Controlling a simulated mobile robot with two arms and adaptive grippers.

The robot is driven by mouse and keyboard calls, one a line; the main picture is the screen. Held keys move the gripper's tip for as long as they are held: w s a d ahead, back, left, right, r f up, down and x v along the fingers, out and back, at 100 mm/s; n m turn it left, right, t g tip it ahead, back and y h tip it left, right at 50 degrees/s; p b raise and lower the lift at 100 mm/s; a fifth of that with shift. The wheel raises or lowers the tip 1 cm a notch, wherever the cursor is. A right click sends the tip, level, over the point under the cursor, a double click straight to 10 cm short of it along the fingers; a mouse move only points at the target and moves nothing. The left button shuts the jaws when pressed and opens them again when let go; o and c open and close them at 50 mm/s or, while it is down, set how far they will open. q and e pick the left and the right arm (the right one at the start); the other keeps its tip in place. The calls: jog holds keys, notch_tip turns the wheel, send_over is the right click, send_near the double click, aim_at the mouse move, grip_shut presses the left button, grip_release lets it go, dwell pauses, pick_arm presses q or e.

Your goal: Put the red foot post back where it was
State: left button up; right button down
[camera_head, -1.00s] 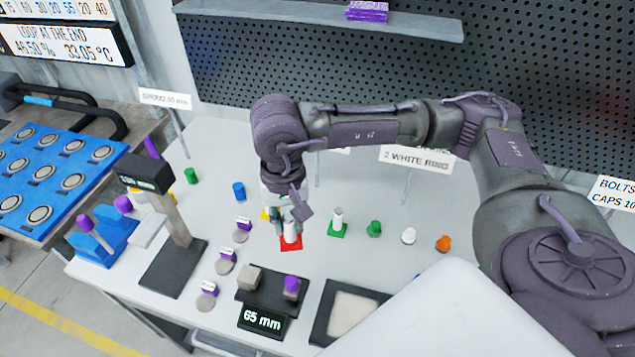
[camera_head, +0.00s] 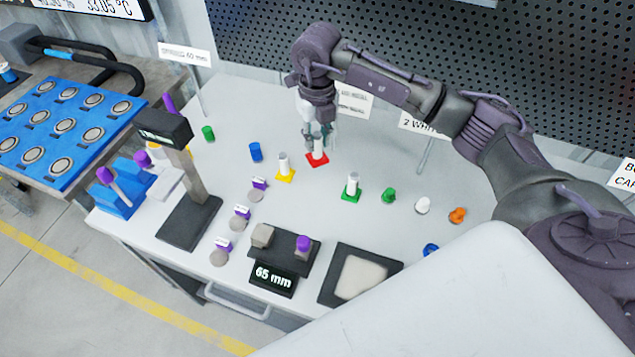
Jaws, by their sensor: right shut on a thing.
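The red foot post (camera_head: 317,158) is a white post on a square red foot. It is upright or nearly so, over the back part of the white table, behind and to the right of the yellow foot post (camera_head: 285,175). My right gripper (camera_head: 318,138) is shut on its upper part from above and hides its top. I cannot tell whether the red foot touches the table. The green foot post (camera_head: 351,192) stands upright to the right and nearer. My left gripper is not in view.
A blue cylinder (camera_head: 256,152) stands left of the posts. Green (camera_head: 389,196), white (camera_head: 422,205) and orange (camera_head: 457,215) small parts stand to the right. A dark "65 mm" stand (camera_head: 270,262) and a dark-rimmed tray (camera_head: 393,265) are nearer. Table around the red foot looks clear.

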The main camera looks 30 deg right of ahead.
aim_at(318, 154)
notch_tip(318, 154, down, 5)
jog(key=shift+f+p, duration=0.15)
jog(key=shift+p, duration=0.7)
notch_tip(318, 154, down, 4)
jog(key=shift+f+p, duration=0.2)
jog(key=shift+p, duration=0.4)
jog(key=shift+f, duration=0.3)
jog(key=c, duration=1)
grip_release()
jog(key=shift+o, duration=0.2)
jog(key=shift+r, duration=0.15)
jog(key=shift+r, duration=0.2)
notch_tip(318, 154, up, 10)
jog(key=b, duration=0.3)
jog(key=shift+r+b, duration=0.25)
jog(key=shift+b, duration=0.1)
jog(key=shift+r, duration=0.6)
